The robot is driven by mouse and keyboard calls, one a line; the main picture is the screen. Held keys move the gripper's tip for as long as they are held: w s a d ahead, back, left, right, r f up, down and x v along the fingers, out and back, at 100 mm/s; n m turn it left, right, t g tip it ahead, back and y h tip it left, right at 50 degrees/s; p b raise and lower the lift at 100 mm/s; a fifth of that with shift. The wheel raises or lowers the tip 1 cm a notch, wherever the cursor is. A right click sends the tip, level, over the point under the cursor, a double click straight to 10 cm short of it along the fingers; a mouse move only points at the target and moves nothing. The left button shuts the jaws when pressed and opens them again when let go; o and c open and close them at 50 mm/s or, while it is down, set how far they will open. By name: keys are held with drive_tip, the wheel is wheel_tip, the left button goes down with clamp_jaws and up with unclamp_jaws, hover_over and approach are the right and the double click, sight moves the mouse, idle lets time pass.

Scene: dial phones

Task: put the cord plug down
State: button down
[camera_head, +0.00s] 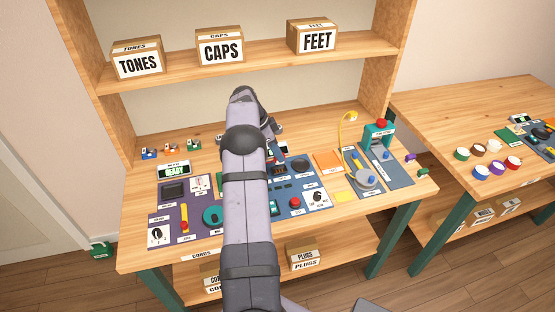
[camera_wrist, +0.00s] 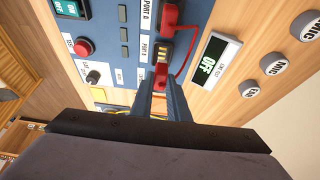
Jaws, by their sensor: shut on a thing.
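The cord plug (camera_wrist: 160,75) is red and sits between the blue fingertips of my gripper (camera_wrist: 160,88) in the wrist view. My gripper is shut on it, close to the blue panel (camera_wrist: 108,45). A red cord (camera_wrist: 190,48) curves up from there to another red plug (camera_wrist: 171,14) beside the label PORT A. A yellowish slotted part (camera_wrist: 165,51) shows just above the held plug. I cannot tell whether the held plug touches the panel. In the head view my arm covers the plug and most of the gripper.
A small display (camera_wrist: 209,66) reading OFF lies right of the plug, with grey round buttons (camera_wrist: 273,62) beyond. A red button (camera_wrist: 84,47) is at the left. In the head view the workbench (camera_head: 140,240) carries panels; boxes stand on the shelf (camera_head: 270,53) behind.

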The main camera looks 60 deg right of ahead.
sight(277, 161)
wheel_tip(277, 161, down, 3)
drive_tip(key=shift+f+p, duration=0.15)
drive_tip(key=shift+p, duration=0.55)
drive_tip(key=shift+f, duration=0.2)
drive_tip(key=shift+f+b, duration=0.25)
drive_tip(key=shift+b, duration=0.15)
drive_tip(key=c, duration=1.7)
unclamp_jaws()
drive_tip(key=shift+r, duration=0.15)
drive_tip(key=shift+r+p, duration=0.15)
drive_tip(key=shift+p, duration=0.25)
drive_tip(key=b+v, duration=0.3)
drive_tip(key=v, duration=0.9)
